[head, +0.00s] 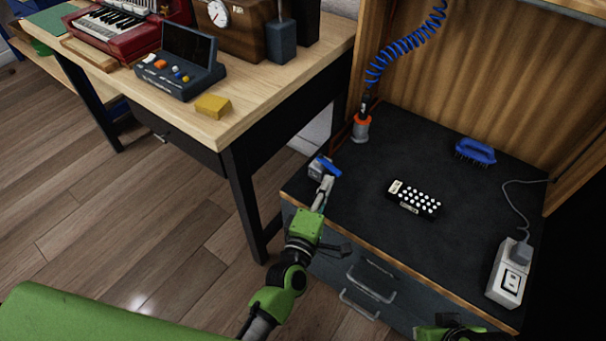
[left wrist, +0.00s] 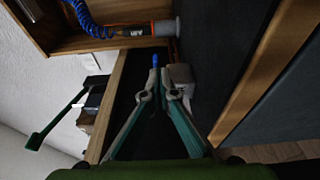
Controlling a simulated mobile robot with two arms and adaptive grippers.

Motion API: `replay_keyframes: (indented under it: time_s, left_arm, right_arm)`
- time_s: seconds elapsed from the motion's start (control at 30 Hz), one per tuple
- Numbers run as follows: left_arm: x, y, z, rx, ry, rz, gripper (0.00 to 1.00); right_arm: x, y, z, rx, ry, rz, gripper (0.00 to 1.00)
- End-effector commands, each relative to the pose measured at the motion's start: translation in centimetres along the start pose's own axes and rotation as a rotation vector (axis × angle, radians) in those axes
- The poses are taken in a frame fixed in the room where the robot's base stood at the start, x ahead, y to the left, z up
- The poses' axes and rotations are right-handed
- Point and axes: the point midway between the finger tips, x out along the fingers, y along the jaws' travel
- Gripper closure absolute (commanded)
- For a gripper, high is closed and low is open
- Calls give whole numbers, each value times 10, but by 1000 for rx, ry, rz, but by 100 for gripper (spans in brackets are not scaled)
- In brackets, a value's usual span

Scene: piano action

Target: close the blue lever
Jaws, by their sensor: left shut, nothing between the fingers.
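The blue lever (head: 327,165) sits on a small grey fitting (head: 316,172) at the left edge of the black bench top. The left wrist view also shows the blue lever (left wrist: 155,61), beside the grey fitting (left wrist: 180,76). My left gripper (head: 326,186) reaches up from the front to just before the lever. Its fingertips (left wrist: 159,94) are shut and empty, close to the lever and fitting; I cannot tell whether they touch. The fingers partly hide the fitting. Only a green and black part of my right arm shows at the bottom edge; its fingers are not visible.
A black remote-like box (head: 414,198), a blue brush (head: 475,152) and a white socket block (head: 510,273) are on the bench top. An orange-grey tool (head: 362,126) on a blue coiled hose (head: 405,45) is behind the lever. A wooden desk (head: 270,80) stands at left.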

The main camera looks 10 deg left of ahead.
Motion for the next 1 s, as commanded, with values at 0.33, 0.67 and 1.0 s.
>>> replay_keyframes:
  time_s: [0.33, 0.67, 1.0]
  left_arm:
    - [-66, -1, 4, 2, -2, -4, 100]
    - [-112, 0, 6, 5, -1, -2, 100]
    - [-115, 1, 6, 5, -1, -1, 100]
  right_arm:
    - [0, 1, 0, -1, 0, 2, 100]
    - [0, 1, 0, -1, 0, 3, 100]
    - [0, 1, 0, -1, 0, 3, 100]
